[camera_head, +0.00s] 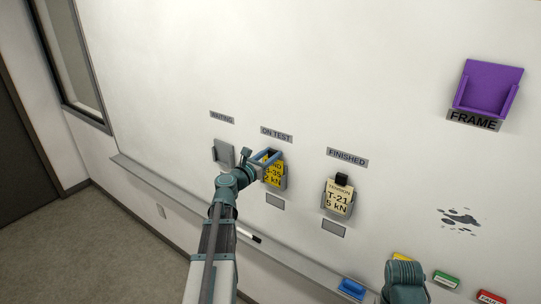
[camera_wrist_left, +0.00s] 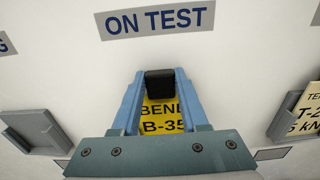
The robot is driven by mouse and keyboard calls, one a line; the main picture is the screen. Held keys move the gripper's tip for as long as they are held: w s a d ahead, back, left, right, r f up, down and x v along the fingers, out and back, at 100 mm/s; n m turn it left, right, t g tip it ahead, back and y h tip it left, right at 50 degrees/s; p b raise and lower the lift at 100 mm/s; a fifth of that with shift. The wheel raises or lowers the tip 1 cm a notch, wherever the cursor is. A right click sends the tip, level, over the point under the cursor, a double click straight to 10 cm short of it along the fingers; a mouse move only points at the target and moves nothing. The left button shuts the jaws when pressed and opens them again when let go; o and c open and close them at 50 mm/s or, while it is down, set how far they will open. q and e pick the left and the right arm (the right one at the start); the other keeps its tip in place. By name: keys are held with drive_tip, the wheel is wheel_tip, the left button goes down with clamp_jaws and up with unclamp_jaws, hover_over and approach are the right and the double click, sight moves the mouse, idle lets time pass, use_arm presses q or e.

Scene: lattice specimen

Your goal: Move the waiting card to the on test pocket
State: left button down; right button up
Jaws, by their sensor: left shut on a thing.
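The yellow card (camera_head: 273,177) reads "BEND" and "B-35" in the left wrist view (camera_wrist_left: 165,115), with a black block (camera_wrist_left: 160,84) at its top. My left gripper (camera_head: 268,156) is shut on the card by the black block, under the "ON TEST" label (camera_head: 276,134). The card's lower part shows in the on test pocket (camera_head: 284,184) in the head view; how deep it sits is hard to tell. The waiting pocket (camera_head: 223,153) is empty, under its label (camera_head: 222,117). My right gripper is not clearly visible; only an arm part shows at the bottom.
The finished pocket (camera_head: 350,204) to the right holds a cream card (camera_head: 338,197) reading "T-21". A purple frame pocket (camera_head: 487,88) hangs upper right. A ledge (camera_head: 180,192) runs below with a marker (camera_head: 250,238) and a blue eraser-like block (camera_head: 351,288). Coloured labels lie lower right.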

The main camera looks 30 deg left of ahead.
use_arm(q)
unclamp_jaws()
idle(0.5)
drive_tip(key=shift+s, duration=0.1)
drive_tip(key=shift+s+a, duration=0.2)
drive_tip(key=shift+s, duration=2.25)
